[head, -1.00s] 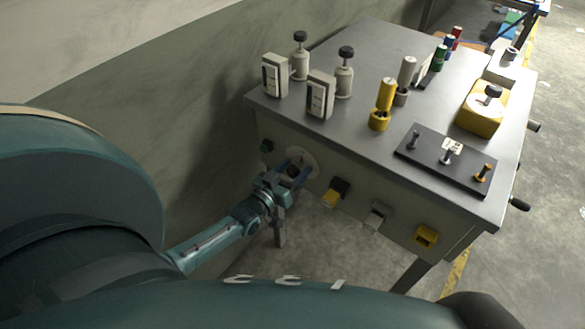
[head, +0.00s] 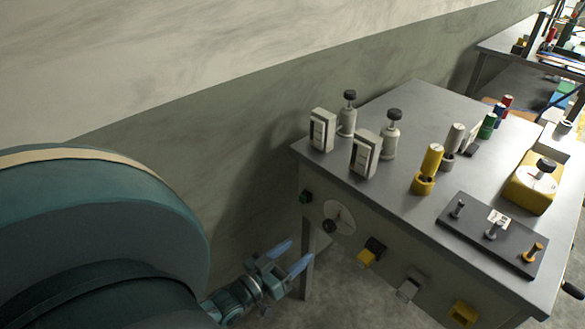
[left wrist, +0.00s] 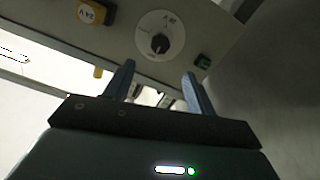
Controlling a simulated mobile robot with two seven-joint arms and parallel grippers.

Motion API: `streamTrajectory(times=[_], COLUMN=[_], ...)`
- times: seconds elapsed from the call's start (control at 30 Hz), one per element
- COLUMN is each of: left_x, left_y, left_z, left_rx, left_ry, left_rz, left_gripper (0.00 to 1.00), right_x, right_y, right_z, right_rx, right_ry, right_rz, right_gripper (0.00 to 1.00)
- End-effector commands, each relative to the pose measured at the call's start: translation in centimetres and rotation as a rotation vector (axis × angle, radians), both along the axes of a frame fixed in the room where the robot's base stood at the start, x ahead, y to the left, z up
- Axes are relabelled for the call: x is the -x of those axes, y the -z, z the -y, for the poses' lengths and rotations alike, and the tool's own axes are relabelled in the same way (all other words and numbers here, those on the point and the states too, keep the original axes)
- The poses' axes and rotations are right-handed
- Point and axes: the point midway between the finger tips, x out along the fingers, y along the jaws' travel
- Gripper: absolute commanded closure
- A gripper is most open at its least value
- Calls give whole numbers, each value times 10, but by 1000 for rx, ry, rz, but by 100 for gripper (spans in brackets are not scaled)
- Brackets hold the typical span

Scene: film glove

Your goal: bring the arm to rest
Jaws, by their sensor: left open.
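My left gripper (head: 290,257) is open and empty, with two blue fingers apart. In the head view it is below and left of the round dial (head: 338,218) on the table's front panel, clear of it. In the left wrist view the fingers (left wrist: 158,85) point toward the panel, and the dial with its black knob (left wrist: 159,44) shows beyond them, between and above the tips. My right gripper is not in view.
The grey table (head: 415,105) carries switch boxes, black-topped posts, coloured cylinders and a yellow block (head: 533,187). Its front panel has a green button (head: 305,196) and yellow fittings (head: 463,313). A wall (head: 200,130) stands behind. Another table (head: 500,45) is at upper right.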

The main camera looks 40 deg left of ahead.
Motion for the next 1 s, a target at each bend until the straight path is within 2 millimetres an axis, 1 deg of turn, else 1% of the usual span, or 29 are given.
streamTrajectory(times=[0.47, 0.57, 0.67, 0.8, 0.87, 1.0], left_x=[0, -2, -6, -8, -6, 8], left_y=[0, 0, 2, 6, 6, 1], left_z=[0, 4, 18, 51, 65, 89], left_rx=[0, -2, -15, -62, -91, -170], left_ry=[0, 5, 21, 64, 84, 126], left_rz=[0, -16, -82, -259, -348, -553], left_gripper=[45, 45, 45, 45, 45, 45], right_x=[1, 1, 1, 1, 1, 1], right_y=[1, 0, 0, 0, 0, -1], right_z=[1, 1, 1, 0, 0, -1], right_rx=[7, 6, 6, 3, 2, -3], right_ry=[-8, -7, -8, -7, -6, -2], right_rz=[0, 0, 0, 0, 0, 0], right_gripper=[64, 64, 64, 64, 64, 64])
